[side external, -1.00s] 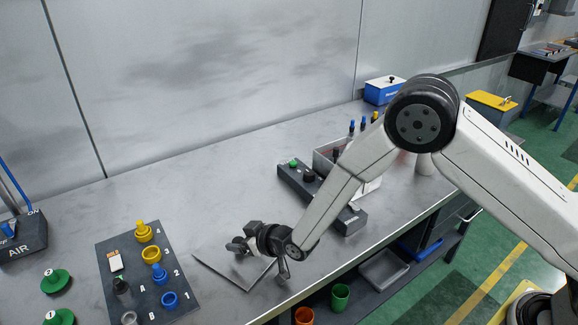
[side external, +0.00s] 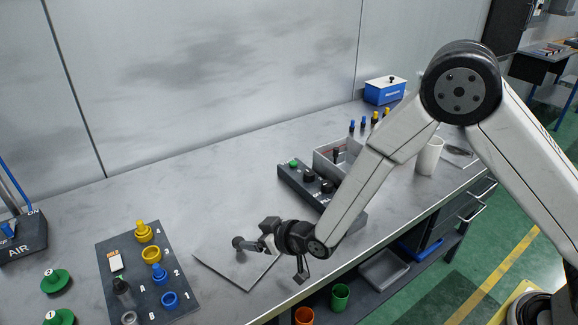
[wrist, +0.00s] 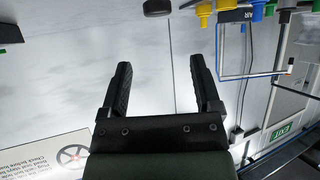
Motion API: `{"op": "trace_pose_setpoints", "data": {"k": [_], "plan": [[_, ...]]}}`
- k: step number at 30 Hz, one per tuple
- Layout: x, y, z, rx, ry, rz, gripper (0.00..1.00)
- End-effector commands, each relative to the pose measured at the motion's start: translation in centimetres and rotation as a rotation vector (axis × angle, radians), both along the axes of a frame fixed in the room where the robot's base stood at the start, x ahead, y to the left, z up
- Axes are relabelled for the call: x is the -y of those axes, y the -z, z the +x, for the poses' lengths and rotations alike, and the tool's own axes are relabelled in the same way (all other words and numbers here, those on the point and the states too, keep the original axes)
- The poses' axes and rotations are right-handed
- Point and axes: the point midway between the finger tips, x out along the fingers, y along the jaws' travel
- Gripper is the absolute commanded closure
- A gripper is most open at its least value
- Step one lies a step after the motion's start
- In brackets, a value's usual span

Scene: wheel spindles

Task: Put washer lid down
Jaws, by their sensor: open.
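The blue box (side external: 384,93) stands at the back of the bench with a pale lid (side external: 385,81) and a small black knob on top. The lid appears to rest on the box; its exact seating is too small to tell. My gripper (side external: 241,243) is far from the box, above the flat sheet at the front middle of the bench. In the wrist view my gripper (wrist: 160,75) has its two black fingers apart with nothing between them. The box is not seen in the wrist view.
A dark mat (side external: 142,300) with blue and yellow parts lies left of my gripper. A dark control panel (side external: 300,185), a grey tray (side external: 328,158) and a white cup (side external: 429,156) stand to the right. The flat sheet (side external: 226,272) lies below my gripper.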

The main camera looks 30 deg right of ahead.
Motion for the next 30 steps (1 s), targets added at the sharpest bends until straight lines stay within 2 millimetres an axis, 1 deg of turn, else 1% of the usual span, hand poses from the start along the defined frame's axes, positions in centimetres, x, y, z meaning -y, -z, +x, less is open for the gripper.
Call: {"op": "trace_pose_setpoints", "data": {"k": [9, 15, 21, 30], "plan": [[1.3, -1.9, -3.2, 0.002, 0.0, 0.001, 0.19], [1.9, -2.8, -4.7, 0.002, 0.0, 0.001, 0.19], [2.2, -3.2, -5.3, 0.001, 0.0, 0.0, 0.19], [2.2, -3.2, -5.4, 0.001, 0.0, 0.0, 0.19]]}}
